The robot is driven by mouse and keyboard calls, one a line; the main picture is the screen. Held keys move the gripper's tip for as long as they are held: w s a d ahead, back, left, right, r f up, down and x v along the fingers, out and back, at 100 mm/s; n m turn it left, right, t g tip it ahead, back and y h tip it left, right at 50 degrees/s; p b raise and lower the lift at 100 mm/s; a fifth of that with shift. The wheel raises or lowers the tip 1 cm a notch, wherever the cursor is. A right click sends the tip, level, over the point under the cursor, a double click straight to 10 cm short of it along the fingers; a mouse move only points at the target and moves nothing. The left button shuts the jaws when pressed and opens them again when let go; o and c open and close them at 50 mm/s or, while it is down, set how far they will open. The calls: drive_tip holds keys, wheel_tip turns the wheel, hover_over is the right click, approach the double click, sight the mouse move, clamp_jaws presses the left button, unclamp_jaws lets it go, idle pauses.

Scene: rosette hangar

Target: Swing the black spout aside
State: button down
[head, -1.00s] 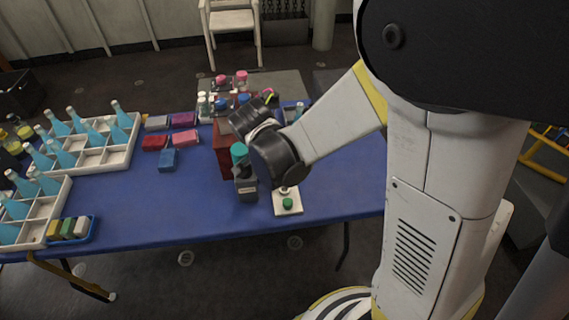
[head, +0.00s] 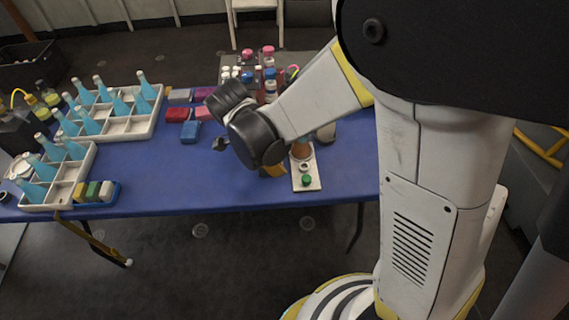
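I cannot pick out a black spout for certain; my arm's wrist covers part of the table where it may be. A small dark tip (head: 220,144), which looks like part of my gripper, shows left of the wrist above the blue table (head: 180,190). Its fingers are too small and hidden to read.
White crates with blue bottles (head: 140,127) (head: 66,187) stand at the left. A blue tray (head: 108,196) of coloured blocks is at the front edge. The front middle is clear.

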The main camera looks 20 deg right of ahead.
drive_tip(key=shift+a, duration=0.4)
idle(0.3)
